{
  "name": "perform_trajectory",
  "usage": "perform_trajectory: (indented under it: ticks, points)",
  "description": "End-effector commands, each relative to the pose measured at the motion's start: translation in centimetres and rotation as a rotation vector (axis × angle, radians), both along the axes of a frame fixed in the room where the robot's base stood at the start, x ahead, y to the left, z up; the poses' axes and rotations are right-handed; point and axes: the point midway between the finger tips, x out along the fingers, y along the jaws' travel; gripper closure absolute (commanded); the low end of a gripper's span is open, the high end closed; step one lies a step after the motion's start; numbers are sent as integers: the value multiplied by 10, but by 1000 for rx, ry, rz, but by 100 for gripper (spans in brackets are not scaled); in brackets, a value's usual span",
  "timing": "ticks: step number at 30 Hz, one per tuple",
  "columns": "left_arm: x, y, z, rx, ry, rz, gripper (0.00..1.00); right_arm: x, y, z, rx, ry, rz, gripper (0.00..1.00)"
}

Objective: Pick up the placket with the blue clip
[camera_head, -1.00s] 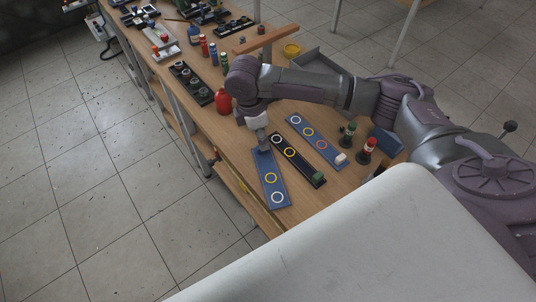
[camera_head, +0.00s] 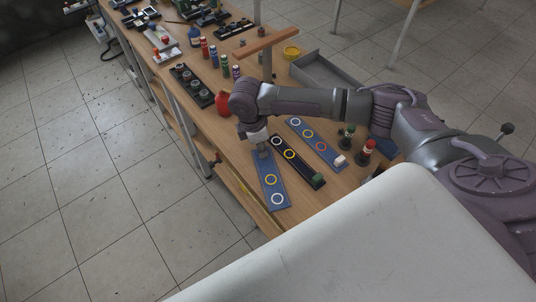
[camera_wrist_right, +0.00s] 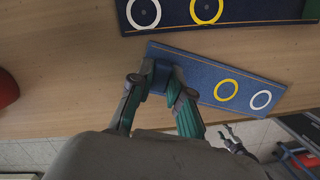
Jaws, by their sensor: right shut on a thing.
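The blue placket (camera_head: 270,180) with a yellow and a white ring lies near the table's front edge. It also shows in the wrist view (camera_wrist_right: 205,83). Its blue clip (camera_wrist_right: 160,76) stands at one end, between my right gripper's fingers. My right gripper (camera_head: 262,151) is shut on this clip; its two green-padded fingers (camera_wrist_right: 157,92) sit on either side of it. In the head view the gripper mostly hides the clip. The placket appears to rest on the table.
A black placket (camera_head: 298,163) with a green clip (camera_head: 318,180) lies close beside the blue one. Another blue placket (camera_head: 315,143) with a white clip (camera_head: 340,160) lies behind.

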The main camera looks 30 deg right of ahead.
Motion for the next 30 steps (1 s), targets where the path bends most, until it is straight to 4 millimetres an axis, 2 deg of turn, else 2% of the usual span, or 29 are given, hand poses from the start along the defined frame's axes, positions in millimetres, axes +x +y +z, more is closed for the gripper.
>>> perform_trajectory:
  ticks: [10, 14, 17, 24, 30]
  points:
    - [2, 2, -1, 3, -3, -1, 45, 1, 0, 6, 2, -2, -1, 100]
    - [3, 2, -4, 2, -4, -1, 45, 1, 0, 21, 2, -4, -1, 100]
    - [3, 2, -8, 2, -5, -1, 45, 2, 0, 39, 2, -5, 0, 100]
    - [5, 3, -12, 4, -7, -2, 45, -47, -25, 71, -2, -2, -1, 100]
    - [5, 3, -15, 3, -7, -2, 45, -80, -41, 93, -1, -1, -1, 100]
